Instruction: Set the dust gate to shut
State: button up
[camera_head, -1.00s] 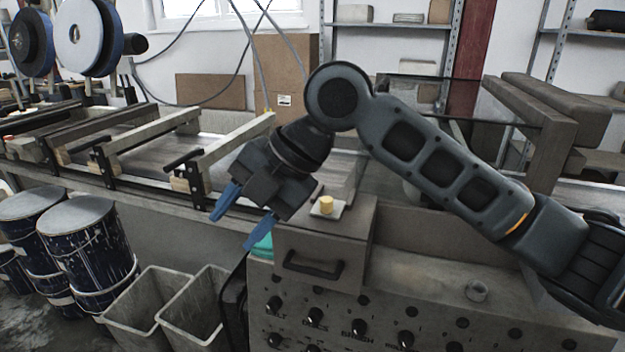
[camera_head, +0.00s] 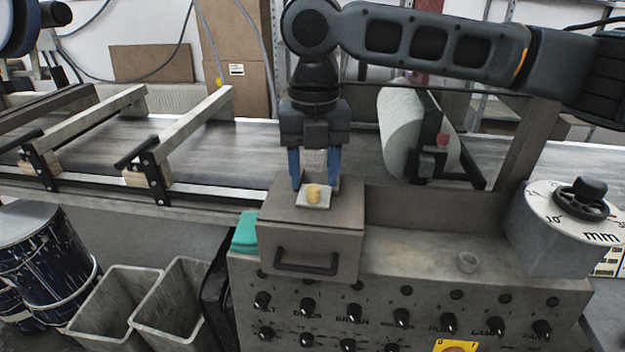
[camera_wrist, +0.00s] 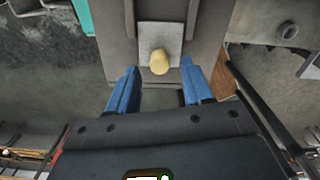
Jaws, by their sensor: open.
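My gripper (camera_head: 314,184) is open, with its blue fingers pointing down over a grey box (camera_head: 311,238) with a black handle on its front. On the box top is a pale square plate with a yellow knob (camera_head: 314,193). In the wrist view the knob (camera_wrist: 160,63) sits just beyond the gap between the fingertips, apart from both. The control panel (camera_head: 380,285) below has rows of black knobs with labels such as BRUSH and FAN. No label for a dust gate is legible, so I cannot tell which part it is.
A large mm dial (camera_head: 585,210) with a black handwheel stands at the right. A teal cloth (camera_head: 244,232) lies left of the box. The conveyor (camera_head: 215,150) runs behind; grey bins (camera_head: 120,300) stand at lower left.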

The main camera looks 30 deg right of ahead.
aim_at(315, 190)
jog(key=shift+f, duration=1.35)
jog(key=shift+c, duration=0.3)
grip_shut()
